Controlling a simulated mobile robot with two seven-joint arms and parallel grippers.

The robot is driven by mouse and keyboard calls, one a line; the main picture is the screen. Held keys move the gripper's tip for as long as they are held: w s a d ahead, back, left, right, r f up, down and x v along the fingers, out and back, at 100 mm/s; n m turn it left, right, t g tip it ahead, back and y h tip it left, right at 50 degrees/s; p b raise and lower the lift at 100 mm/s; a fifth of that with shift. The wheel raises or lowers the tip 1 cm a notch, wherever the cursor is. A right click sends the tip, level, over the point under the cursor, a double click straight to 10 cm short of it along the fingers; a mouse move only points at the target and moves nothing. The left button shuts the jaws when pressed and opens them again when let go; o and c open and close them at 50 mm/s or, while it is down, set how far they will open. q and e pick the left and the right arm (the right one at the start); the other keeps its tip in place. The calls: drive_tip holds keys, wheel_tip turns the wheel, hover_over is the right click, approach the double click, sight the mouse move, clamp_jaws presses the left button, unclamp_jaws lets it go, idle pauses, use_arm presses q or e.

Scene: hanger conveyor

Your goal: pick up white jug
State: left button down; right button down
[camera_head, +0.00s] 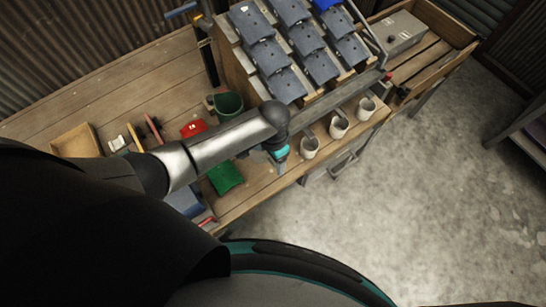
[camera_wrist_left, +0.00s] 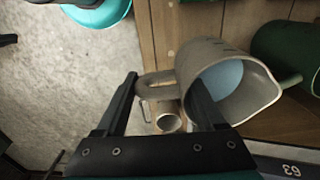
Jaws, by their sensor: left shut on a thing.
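Several white jugs stand in a row along the front edge of the workbench. The nearest white jug (camera_head: 310,147) is just right of my left gripper (camera_head: 279,157) in the head view. In the left wrist view a greyish-white jug (camera_wrist_left: 226,82), pale blue inside, is close to the camera, with its handle between the fingers of my left gripper (camera_wrist_left: 160,84). The gripper is shut on this handle. The fingertips are hard to make out in the head view. My right gripper is not in view.
Two more jugs (camera_head: 339,127) (camera_head: 366,106) stand further right. A rack of grey bins (camera_head: 285,86) rises behind them. A green mug (camera_head: 229,103), a red box (camera_head: 193,128) and a green box (camera_head: 225,177) are near my left arm. Open floor (camera_head: 420,190) lies at the right.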

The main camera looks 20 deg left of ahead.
use_arm(q)
drive_tip(key=shift+r+p, duration=2.55)
drive_tip(key=shift+r, duration=0.1)
wheel_tip(320, 180, up, 3)
drive_tip(key=shift+w+r+p, duration=0.1)
drive_tip(key=shift+r+p, duration=0.1)
drive_tip(key=shift+p, duration=0.4)
drive_tip(key=shift+r, duration=1.1)
drive_tip(key=w+r+n+b, duration=0.4)
drive_tip(key=w+b, duration=0.2)
drive_tip(key=b, duration=0.6)
drive_tip(key=s+a+r+n+b, duration=0.1)
drive_tip(key=s+a+n+b, duration=0.2)
drive_tip(key=b, duration=0.9)
drive_tip(key=s+a, duration=0.2)
drive_tip(key=s, duration=0.1)
drive_tip(key=shift+s+a+r+n, duration=0.2)
drive_tip(key=shift+s+r+n, duration=0.05)
drive_tip(key=shift+r+n, duration=0.1)
drive_tip(key=shift+w, duration=0.1)
